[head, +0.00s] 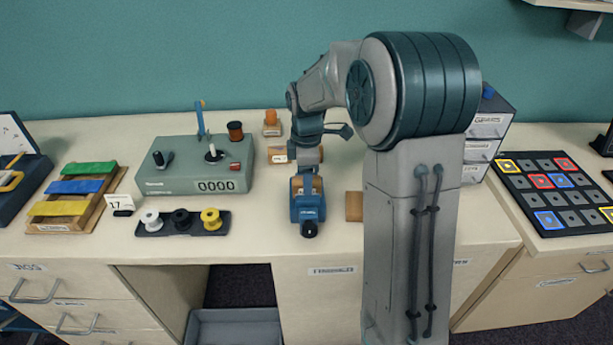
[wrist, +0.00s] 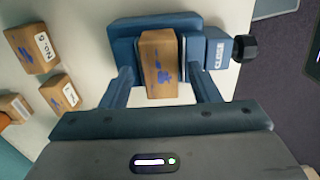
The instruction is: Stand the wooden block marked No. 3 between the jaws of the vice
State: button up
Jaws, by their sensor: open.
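The blue vice (head: 309,212) stands on the bench; the wrist view shows its body (wrist: 125,50), a side marked CLOSE and a black knob (wrist: 244,48). A wooden block (wrist: 160,85) with blue marks stands between the vice jaws; its number is not readable. It also shows in the head view (head: 317,185), partly hidden by my gripper. My gripper (wrist: 158,73) is open above the vice, with one finger on each side of the block and visible gaps between fingers and block.
Other wooden blocks (wrist: 32,48) (wrist: 60,93) lie beside the vice, with labels. Another wooden block (head: 354,206) lies right of the vice. A counter box (head: 195,165) and a spool rack (head: 182,223) stand to the left. My arm hides part of the bench on the right.

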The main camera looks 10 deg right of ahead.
notch_tip(320, 180, up, 11)
jog(key=s+f+m+t, duration=0.3)
jog(key=s+m, duration=1.2)
jog(key=s, duration=0.9)
jog(key=shift+f+m, duration=0.4)
jog(key=shift+f, duration=0.2)
jog(key=shift+a, duration=0.1)
